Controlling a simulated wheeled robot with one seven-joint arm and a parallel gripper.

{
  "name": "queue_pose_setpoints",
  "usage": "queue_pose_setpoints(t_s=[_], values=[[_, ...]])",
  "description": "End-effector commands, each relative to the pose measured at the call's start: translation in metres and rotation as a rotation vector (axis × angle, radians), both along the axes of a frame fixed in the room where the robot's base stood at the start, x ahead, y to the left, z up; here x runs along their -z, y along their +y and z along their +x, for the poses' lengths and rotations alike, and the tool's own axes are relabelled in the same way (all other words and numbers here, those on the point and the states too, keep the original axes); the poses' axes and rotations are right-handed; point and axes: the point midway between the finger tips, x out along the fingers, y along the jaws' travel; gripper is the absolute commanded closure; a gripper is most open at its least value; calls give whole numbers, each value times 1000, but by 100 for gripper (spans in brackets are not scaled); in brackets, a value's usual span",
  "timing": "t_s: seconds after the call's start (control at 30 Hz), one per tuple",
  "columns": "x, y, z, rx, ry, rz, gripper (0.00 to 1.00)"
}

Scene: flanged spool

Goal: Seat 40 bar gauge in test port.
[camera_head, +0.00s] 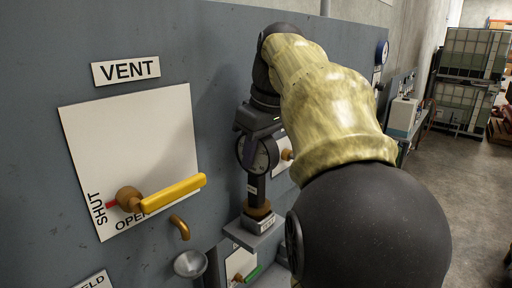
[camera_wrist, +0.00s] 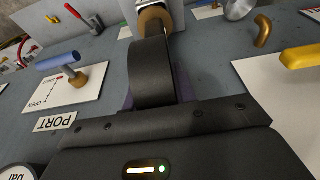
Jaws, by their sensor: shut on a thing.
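The gauge (camera_head: 262,158) is a dark round case with a pale dial, seen at an angle; its marking cannot be read. My gripper (camera_head: 258,122) is shut on it from above. Below the case a dark stem runs down to the brass test port (camera_head: 258,212) on a small grey bracket (camera_head: 262,224). The stem's lower end meets the brass, but I cannot tell how deep it sits. In the wrist view the gauge (camera_wrist: 152,70) shows edge-on as a black band, upright in line with the brass fitting (camera_wrist: 155,18). The fingertips are mostly hidden.
The yellow vent handle (camera_head: 173,193) sticks out left of the gauge, its red pointer at SHUT. A brass spout (camera_head: 180,227) hangs over a metal funnel (camera_head: 190,264). A blue handle (camera_wrist: 58,62) stands near the PORT sign (camera_wrist: 56,122). A green handle (camera_head: 254,274) is low down.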

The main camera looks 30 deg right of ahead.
Motion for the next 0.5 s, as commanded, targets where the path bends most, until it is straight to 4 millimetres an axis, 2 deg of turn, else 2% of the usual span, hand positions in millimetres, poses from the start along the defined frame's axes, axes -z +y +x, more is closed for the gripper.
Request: queue_pose_setpoints(t_s=[0.5], values=[[3, 0, 0, 0, -2, 0, 100]])
